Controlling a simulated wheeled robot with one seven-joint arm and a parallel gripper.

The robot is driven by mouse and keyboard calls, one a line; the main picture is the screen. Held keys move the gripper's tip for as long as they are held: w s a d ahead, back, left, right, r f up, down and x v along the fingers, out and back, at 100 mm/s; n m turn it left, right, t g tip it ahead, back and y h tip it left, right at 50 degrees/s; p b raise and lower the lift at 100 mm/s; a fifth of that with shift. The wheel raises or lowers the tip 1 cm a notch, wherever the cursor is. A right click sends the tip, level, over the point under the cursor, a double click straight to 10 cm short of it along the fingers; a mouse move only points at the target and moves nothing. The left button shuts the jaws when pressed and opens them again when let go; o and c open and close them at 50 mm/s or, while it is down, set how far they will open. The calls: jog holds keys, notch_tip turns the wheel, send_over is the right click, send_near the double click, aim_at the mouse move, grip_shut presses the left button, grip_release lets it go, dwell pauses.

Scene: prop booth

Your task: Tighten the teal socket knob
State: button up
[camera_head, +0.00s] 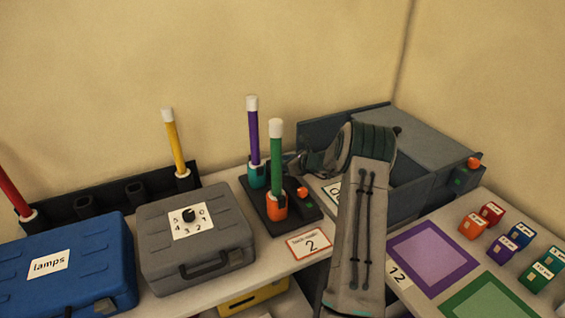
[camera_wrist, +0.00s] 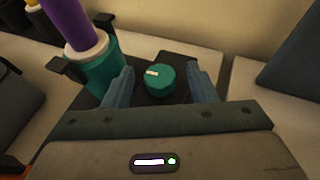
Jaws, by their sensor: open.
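The teal socket (camera_head: 257,176) holds an upright purple stick (camera_head: 253,132) with a white top. It also shows in the wrist view (camera_wrist: 104,77). Its round teal knob (camera_wrist: 160,80), with a white mark pointing left in the picture, sits on the dark base beside the socket. My gripper (camera_wrist: 161,75) is open, with one finger on each side of the knob. Gaps show between the knob and both fingers. In the head view my gripper (camera_head: 296,164) is beside the teal socket, and the teal knob cannot be made out there.
An orange socket (camera_head: 277,208) with a green stick (camera_head: 276,158) and an orange knob (camera_head: 302,193) share the dark base (camera_head: 272,225). A grey case (camera_head: 160,260) is left, a dark box (camera_head: 420,150) right. Small labelled blocks (camera_head: 472,228) stand farther right.

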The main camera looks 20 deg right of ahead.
jog(key=c, duration=1)
jog(key=b, duration=0.2)
jog(key=shift+f+m+t+h+b, duration=0.15)
jog(key=shift+m+t+h+b, duration=0.15)
jog(key=shift+m+b, duration=0.1)
jog(key=m+h+b, duration=0.1)
jog(key=b, duration=0.3)
jog(key=shift+a+m+t+h, duration=0.15)
jog(key=shift+m+t+h, duration=0.15)
jog(key=shift+h, duration=0.1)
jog(key=m+h+b, duration=0.1)
jog(key=b, duration=0.3)
jog(key=shift+h+b, duration=0.3)
jog(key=shift+h, duration=0.1)
jog(key=b, duration=0.1)
jog(key=m+h+b, duration=0.1)
jog(key=shift+a+r+b, duration=0.1)
jog(key=shift+r+b, duration=0.2)
jog(key=shift+b, duration=0.1)
jog(key=o, duration=1)
jog(key=shift+s, duration=0.1)
